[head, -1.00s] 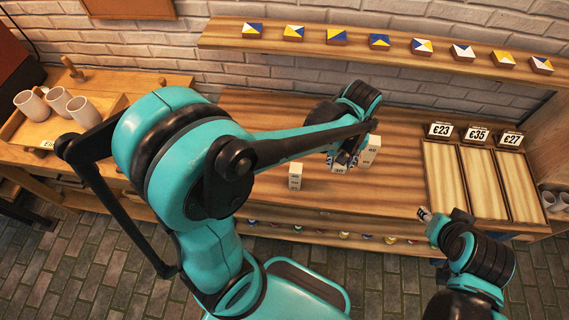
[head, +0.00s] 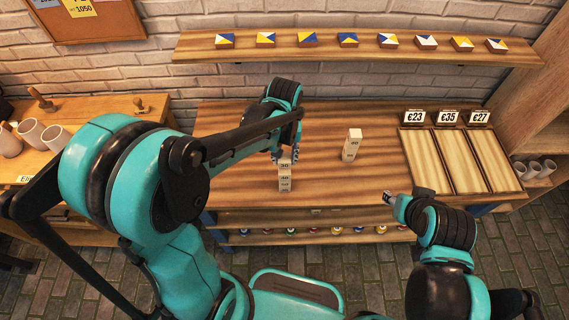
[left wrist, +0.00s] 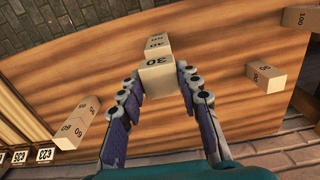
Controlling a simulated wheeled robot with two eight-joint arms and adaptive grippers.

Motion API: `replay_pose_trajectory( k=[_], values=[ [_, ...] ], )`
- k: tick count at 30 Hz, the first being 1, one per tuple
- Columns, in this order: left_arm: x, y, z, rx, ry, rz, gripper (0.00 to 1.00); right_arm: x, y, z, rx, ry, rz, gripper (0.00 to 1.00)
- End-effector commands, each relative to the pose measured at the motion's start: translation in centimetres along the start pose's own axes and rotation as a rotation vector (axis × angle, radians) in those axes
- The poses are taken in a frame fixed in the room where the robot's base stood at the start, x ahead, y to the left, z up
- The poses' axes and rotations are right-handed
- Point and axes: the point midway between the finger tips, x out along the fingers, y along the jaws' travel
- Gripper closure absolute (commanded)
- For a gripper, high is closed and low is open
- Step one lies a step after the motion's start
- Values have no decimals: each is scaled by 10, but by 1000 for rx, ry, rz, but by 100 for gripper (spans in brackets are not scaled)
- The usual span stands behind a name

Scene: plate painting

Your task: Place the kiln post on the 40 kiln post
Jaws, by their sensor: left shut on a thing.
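My left gripper (head: 281,157) is shut on a pale kiln post marked 30 (left wrist: 158,78), with a finger on each side of it in the left wrist view. Directly under it is the 40 kiln post (head: 285,178), in an upright column with another marked block at its foot. The 40 mark also shows just beyond the held post in the left wrist view (left wrist: 157,42). The held post lines up with the column; whether it bears on it, I cannot tell. My right gripper (head: 388,197) is by the table's front edge, too small to read.
A tall pale post column (head: 352,145) stands to the right on the wooden table (head: 230,118). The left wrist view shows a post marked 100 (left wrist: 300,18) and another small post (left wrist: 267,79). Price-signed trays (head: 468,163) are at the right. Bare table lies between.

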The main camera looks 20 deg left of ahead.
Motion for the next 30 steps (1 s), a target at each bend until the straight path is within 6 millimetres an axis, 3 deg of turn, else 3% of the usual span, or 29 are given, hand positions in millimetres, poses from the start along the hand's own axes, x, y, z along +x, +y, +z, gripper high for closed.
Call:
replay_pose_trajectory(
  k=[7,19,20,21,30],
  values=[
    [36,0,0,0,0,0,97,12,0,9,0,0,0,60],
    [41,0,0,0,0,0,97,14,0,10,0,0,0,60],
    [40,0,0,-1,0,0,59,14,0,10,0,0,0,60],
    [40,0,0,-1,0,0,48,13,0,10,0,0,0,60],
    [39,0,0,-1,0,0,46,13,0,9,0,0,0,60]
  ],
)
